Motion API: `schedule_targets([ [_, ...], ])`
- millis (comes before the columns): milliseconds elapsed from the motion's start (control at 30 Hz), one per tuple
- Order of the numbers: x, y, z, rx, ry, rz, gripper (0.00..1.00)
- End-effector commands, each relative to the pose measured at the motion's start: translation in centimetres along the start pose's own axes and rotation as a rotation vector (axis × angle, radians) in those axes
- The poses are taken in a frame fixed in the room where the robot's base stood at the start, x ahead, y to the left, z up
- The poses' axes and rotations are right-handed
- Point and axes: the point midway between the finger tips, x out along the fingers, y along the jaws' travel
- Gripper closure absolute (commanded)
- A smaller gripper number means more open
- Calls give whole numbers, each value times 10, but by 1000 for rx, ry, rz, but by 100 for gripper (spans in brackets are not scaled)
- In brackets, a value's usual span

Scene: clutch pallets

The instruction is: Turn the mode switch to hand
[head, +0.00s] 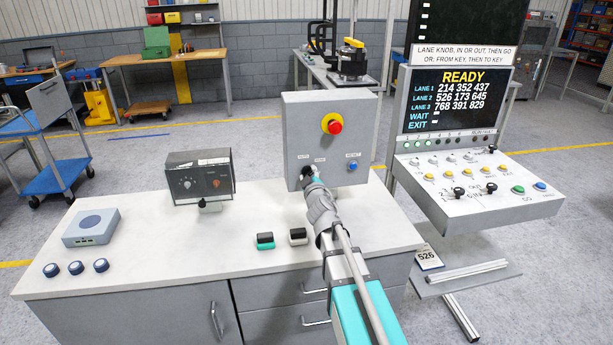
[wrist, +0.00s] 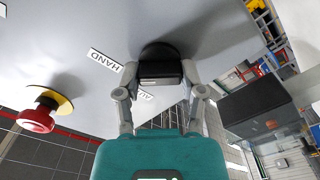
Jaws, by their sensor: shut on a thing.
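The grey control box (head: 301,120) stands upright at the back of the white bench. The mode switch is a black knob (wrist: 160,72) on its front face, close in front of my camera in the wrist view. My gripper (wrist: 160,84) has one finger on each side of the knob and is shut on it. In the head view my gripper (head: 312,176) covers most of the switch. The HAND label (wrist: 106,58) lies left of the knob in the wrist view. A second label starting "AU" (wrist: 147,96) is partly hidden by my gripper. I cannot tell which label the knob points at.
A red mushroom button (head: 335,127) on a yellow ring sits above the switch, and a blue button (head: 352,167) to its right. A small dark box with dials (head: 200,180) stands to the left. A console (head: 470,195) stands to the right. Two small blocks lie in front.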

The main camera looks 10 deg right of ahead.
Motion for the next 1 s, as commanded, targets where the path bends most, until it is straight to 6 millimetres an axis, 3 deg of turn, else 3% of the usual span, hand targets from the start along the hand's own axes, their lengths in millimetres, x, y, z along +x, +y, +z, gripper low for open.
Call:
schedule_targets([
  [400, 0, 1, 2, 229, -4, 4, 96],
  [900, 0, 2, 2, 257, -5, 4, 96],
  [933, 0, 2, 2, 257, -5, 4, 47],
  [1000, 0, 2, 2, 257, -5, 4, 34],
])
